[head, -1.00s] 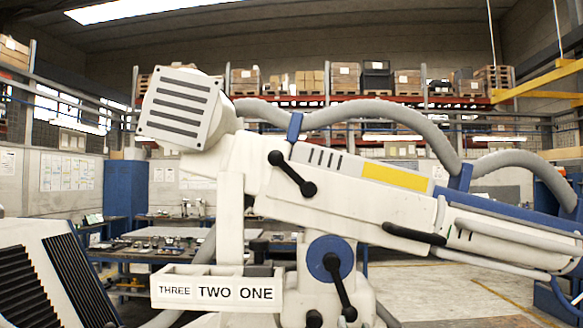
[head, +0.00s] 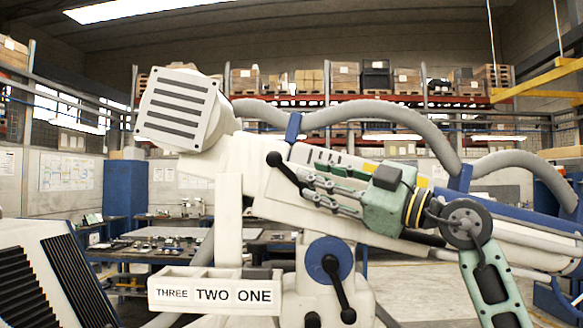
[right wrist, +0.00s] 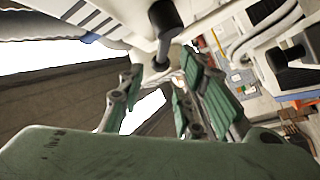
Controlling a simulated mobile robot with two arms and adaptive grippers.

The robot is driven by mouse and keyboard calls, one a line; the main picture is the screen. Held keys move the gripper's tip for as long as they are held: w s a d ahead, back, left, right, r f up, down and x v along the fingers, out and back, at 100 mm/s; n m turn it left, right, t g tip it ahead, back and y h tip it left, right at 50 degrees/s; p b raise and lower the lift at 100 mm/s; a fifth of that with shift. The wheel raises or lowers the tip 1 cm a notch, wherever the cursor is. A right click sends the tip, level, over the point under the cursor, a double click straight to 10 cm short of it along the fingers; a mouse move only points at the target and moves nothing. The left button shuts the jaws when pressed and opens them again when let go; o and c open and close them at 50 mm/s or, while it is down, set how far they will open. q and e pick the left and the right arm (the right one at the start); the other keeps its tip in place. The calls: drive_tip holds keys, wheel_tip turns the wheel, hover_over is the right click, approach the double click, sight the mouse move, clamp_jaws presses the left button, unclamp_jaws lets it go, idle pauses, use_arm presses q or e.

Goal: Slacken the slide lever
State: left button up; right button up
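A black lever (head: 283,168) with a round knob at each end sits on the side of the white sloping arm (head: 262,208). A similar black lever (head: 338,283) sits on the blue disc below; no label shows which is the slide lever. My green right gripper (head: 309,186) is in front of the arm, its fingertips at the upper lever's lower knob. In the right wrist view the fingers (right wrist: 163,62) are apart, with a black lever end (right wrist: 165,17) ahead, in line with the gap. Contact cannot be told. My left gripper is out of view.
A white holder with THREE, TWO, ONE labels (head: 214,295) stands below the arm. A ribbed grey hose (head: 380,112) loops above it. A white housing with black ribs (head: 45,275) is at the left. Workbenches and shelves are well behind.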

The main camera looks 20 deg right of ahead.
sight(286, 168)
drive_tip(key=p+x, duration=0.2)
drive_tip(key=x, duration=0.5)
drive_tip(key=shift+s+a+f+p, duration=0.1)
drive_tip(key=shift+a+p, duration=0.05)
drive_tip(key=shift+p, duration=0.2)
clamp_jaws()
